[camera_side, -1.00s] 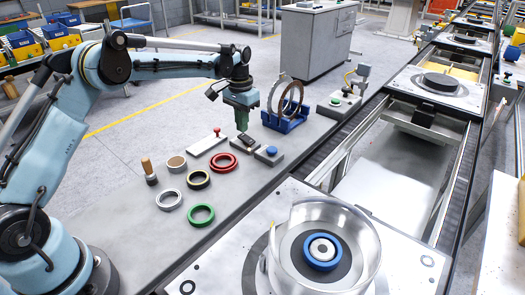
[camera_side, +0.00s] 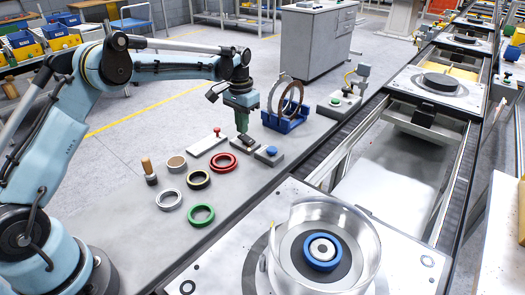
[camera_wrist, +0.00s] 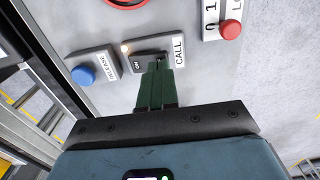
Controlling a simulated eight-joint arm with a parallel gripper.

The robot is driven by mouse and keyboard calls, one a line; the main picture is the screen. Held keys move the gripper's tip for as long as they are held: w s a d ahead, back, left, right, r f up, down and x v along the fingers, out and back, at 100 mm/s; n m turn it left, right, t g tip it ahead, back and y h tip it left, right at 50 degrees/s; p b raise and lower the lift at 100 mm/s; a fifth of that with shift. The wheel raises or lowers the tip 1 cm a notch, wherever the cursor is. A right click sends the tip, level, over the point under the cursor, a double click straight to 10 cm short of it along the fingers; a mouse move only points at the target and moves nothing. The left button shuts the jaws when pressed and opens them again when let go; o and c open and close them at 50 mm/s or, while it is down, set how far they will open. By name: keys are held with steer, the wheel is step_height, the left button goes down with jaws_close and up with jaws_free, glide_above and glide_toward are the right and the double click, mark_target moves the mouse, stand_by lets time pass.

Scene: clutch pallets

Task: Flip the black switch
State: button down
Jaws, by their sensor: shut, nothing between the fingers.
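The black switch (camera_wrist: 148,60) sits on a grey box marked CALL (camera_wrist: 178,50) in the wrist view. A lit lamp (camera_wrist: 126,48) is beside it on the box. In the side view the switch (camera_side: 246,142) is on the bench, just under my gripper. My gripper (camera_wrist: 158,68) is shut and empty, with its green fingertips at the switch's near edge. It also shows in the side view (camera_side: 242,130), pointing down. The fingertips hide part of the switch; I cannot tell whether they touch it.
A box with a blue button (camera_side: 271,150) stands close on one side. A plate with a red-knobbed lever (camera_side: 217,132) is on the other. Red ring (camera_side: 223,163) and other rings lie nearer. A blue rack (camera_side: 285,121) with upright rings stands behind.

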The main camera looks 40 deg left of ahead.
mark_target(243, 136)
steer(key=shift+f, duration=0.75)
stand_by(0.3)
steer(key=shift+r, duration=3.55)
